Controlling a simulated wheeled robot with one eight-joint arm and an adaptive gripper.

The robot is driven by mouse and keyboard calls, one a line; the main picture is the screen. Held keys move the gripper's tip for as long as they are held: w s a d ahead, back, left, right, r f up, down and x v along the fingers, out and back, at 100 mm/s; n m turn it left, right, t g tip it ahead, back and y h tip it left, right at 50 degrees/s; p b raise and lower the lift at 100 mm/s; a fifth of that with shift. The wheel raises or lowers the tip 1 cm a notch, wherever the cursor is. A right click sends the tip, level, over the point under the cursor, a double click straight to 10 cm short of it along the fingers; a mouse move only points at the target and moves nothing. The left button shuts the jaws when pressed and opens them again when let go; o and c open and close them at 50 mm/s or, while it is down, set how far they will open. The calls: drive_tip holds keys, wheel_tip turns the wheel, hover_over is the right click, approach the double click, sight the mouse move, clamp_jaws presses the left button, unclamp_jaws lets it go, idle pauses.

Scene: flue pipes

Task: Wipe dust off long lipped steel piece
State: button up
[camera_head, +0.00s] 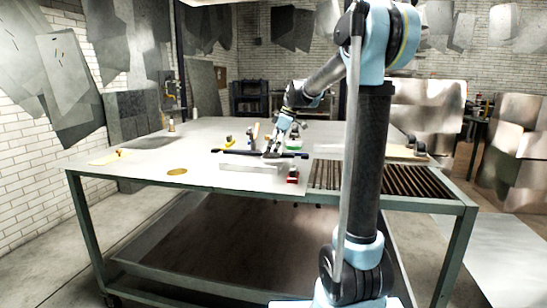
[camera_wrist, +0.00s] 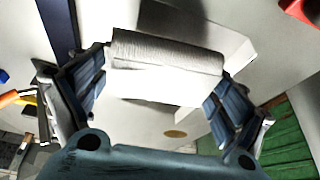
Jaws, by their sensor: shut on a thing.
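My gripper (camera_head: 272,153) is low over the near part of the table. In the wrist view my gripper (camera_wrist: 160,88) has its fingers on both ends of a pale, ribbed pad (camera_wrist: 165,50) and is shut on it. The long lipped steel piece (camera_head: 248,167) lies on the table near its front edge, just below and in front of my gripper. Its bright metal (camera_wrist: 232,43) shows behind the pad in the wrist view. The pad hides part of it, and I cannot tell whether they touch. Dust on it is not clear.
A dark bar (camera_head: 230,152) lies behind the steel piece. A small red item (camera_head: 292,176) stands to its right, and a yellow disc (camera_head: 177,172) lies to its left. A slatted grate (camera_head: 325,175) fills the table's right side. The left tabletop is mostly clear.

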sight(273, 148)
drive_tip(key=shift+r, duration=1.8)
